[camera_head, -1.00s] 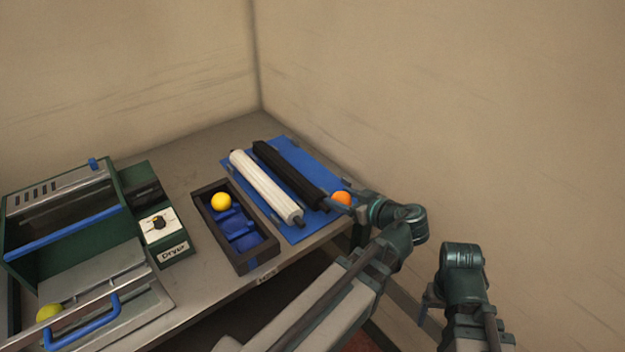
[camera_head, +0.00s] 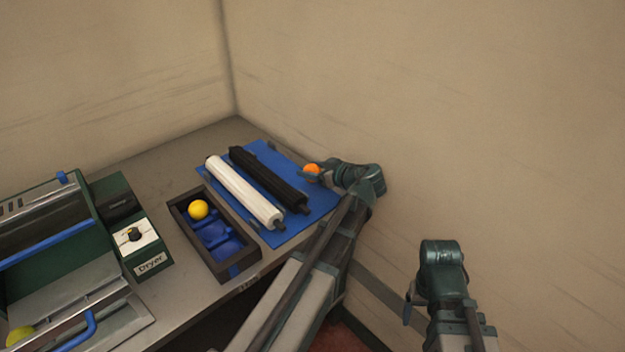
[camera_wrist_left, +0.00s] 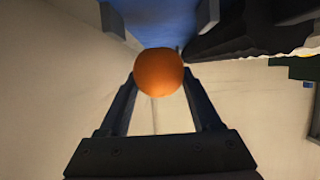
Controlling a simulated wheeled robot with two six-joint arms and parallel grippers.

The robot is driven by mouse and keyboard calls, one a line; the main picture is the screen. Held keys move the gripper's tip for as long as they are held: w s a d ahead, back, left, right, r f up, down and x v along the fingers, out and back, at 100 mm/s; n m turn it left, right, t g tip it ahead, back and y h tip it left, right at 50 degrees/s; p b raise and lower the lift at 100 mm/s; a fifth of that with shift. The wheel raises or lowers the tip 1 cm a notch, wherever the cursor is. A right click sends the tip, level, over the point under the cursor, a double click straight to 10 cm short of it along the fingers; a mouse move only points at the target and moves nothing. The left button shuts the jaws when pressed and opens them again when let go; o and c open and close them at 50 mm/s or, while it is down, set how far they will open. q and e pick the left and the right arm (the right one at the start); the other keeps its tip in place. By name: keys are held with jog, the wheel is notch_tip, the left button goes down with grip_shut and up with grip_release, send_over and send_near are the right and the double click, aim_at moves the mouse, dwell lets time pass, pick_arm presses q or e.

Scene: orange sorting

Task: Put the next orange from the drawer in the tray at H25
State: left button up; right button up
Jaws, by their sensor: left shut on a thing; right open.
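My left gripper (camera_head: 314,174) is shut on an orange (camera_head: 311,169) and holds it over the right edge of the blue mat, near the black roller's end. In the left wrist view the orange (camera_wrist_left: 158,72) sits between the two fingertips. The tray (camera_head: 219,268) is a dark box with blue compartments at the table's front edge; a yellow fruit (camera_head: 198,210) lies in its far compartment, and the nearer ones are empty. The drawer (camera_head: 99,293) at the lower left has a blue handle, with a yellow-green fruit (camera_head: 20,338) by it. My right gripper (camera_head: 410,306) is open and empty.
A white roller (camera_head: 243,192) and a black roller (camera_head: 268,178) lie on the blue mat (camera_head: 316,198), right of the tray. A green machine labelled Dryer (camera_head: 150,264) stands left of the tray. Walls close the back and right sides.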

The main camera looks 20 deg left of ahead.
pick_arm(q)
notch_tip(320, 180, down, 4)
jog(key=b, duration=0.2)
jog(key=shift+r+b, duration=0.15)
jog(key=shift+b, duration=0.15)
jog(key=shift+r, duration=0.15)
jog(key=shift+s, duration=0.1)
jog(key=o, duration=1.4)
